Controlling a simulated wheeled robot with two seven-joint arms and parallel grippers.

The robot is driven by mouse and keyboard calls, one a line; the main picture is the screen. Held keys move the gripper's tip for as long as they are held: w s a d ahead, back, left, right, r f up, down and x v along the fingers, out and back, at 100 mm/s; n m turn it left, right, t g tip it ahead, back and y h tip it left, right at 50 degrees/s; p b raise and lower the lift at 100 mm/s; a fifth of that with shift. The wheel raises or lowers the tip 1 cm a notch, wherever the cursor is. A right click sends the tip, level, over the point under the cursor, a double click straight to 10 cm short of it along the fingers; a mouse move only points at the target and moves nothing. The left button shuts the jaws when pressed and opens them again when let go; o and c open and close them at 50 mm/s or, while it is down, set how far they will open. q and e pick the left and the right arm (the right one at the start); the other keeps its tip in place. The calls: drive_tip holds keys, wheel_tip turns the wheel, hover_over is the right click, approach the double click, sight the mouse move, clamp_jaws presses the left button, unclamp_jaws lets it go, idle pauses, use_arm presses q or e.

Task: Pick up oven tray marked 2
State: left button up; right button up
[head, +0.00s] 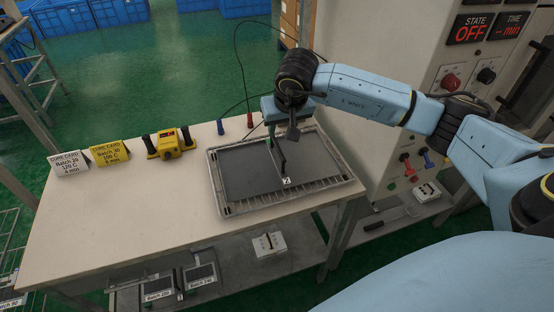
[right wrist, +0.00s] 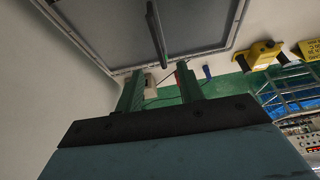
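The oven tray (head: 230,208) is a shallow grey frame with a dark flat surface, lying on the white table. A white label with a 2 (head: 287,181) stands near its front part, at the near end of a thin dark upright handle (head: 281,157). My right gripper (head: 280,132) is over the tray's far part, just behind the handle. In the right wrist view, my right gripper's green fingers (right wrist: 159,92) are apart with nothing held between them. The handle (right wrist: 156,35) and the tray's rim (right wrist: 190,53) show beyond the fingertips. My left gripper is out of view.
A white cure card (head: 70,164), a yellow cure card (head: 109,151) and a yellow device with black knobs (head: 176,143) stand left of the tray. Small blue and red items (head: 220,127) are at the far edge. The oven cabinet (head: 350,120) is close on the right. The table's front left is clear.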

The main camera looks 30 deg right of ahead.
sight(277, 145)
drive_tip(key=x, duration=0.7)
drive_tip(key=shift+w+f, duration=0.1)
drive_tip(key=shift+f, duration=0.2)
drive_tip(key=x, duration=0.4)
drive_tip(key=shift+w+d+f+p, duration=0.15)
drive_tip(key=shift+w+p, duration=0.05)
drive_tip(key=shift+p, duration=0.15)
drive_tip(key=shift+w+d+f, duration=0.1)
drive_tip(key=shift+w+f, duration=0.05)
drive_tip(key=shift+f, duration=0.3)
drive_tip(key=shift+f+b, duration=0.25)
drive_tip(key=shift+b, duration=0.15)
clamp_jaws()
idle(0.9)
